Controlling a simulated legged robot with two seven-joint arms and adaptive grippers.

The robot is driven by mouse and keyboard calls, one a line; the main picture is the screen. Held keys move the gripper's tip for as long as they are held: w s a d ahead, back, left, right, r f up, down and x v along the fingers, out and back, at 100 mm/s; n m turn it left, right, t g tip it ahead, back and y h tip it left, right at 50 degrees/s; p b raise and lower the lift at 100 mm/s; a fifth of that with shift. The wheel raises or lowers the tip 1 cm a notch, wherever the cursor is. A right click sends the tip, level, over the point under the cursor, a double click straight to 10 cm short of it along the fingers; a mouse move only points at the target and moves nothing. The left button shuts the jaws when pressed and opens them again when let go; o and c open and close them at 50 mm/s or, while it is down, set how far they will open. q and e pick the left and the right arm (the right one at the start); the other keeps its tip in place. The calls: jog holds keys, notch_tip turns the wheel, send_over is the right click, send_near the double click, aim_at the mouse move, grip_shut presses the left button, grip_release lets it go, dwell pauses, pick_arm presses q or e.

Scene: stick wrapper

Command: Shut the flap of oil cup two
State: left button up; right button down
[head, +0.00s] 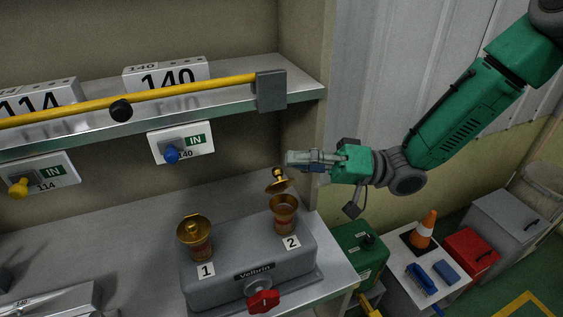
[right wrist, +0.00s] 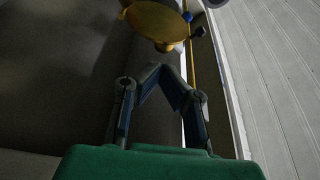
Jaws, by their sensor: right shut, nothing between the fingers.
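Oil cup two (head: 284,215) is a brass cup on the right end of a grey housing (head: 235,260), above the label "2". Its brass flap (head: 278,181) stands raised, and the cup's mouth is open. My right gripper (head: 290,158) is shut and empty, just above the flap in the head view; whether it touches cannot be told. In the right wrist view, a round brass disc (right wrist: 157,24), apparently the flap, lies beyond the closed fingertips (right wrist: 155,72). My left gripper is not in view.
Oil cup one (head: 195,240) stands to the left on the housing. A red knob (head: 263,301) is at its front. A shelf with a yellow bar (head: 180,92) and a blue knob (head: 172,154) are behind. A wall panel edge is close to my right gripper.

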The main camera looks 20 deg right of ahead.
aim_at(286, 184)
jog(key=s+a+n+b, duration=0.1)
jog(key=n, duration=0.1)
jog(key=a+n+g, duration=0.1)
jog(key=n, duration=0.1)
jog(key=shift+s+a+r+y+b, duration=0.1)
jog(key=shift+s+a+y+b, duration=0.1)
jog(key=shift+s+y+b, duration=0.2)
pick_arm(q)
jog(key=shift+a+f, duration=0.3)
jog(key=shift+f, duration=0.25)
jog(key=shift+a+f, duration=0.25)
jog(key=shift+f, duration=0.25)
pick_arm(e)
jog(key=shift+s+a, duration=0.1)
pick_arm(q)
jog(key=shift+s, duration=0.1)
pick_arm(e)
jog(key=shift+d, duration=0.35)
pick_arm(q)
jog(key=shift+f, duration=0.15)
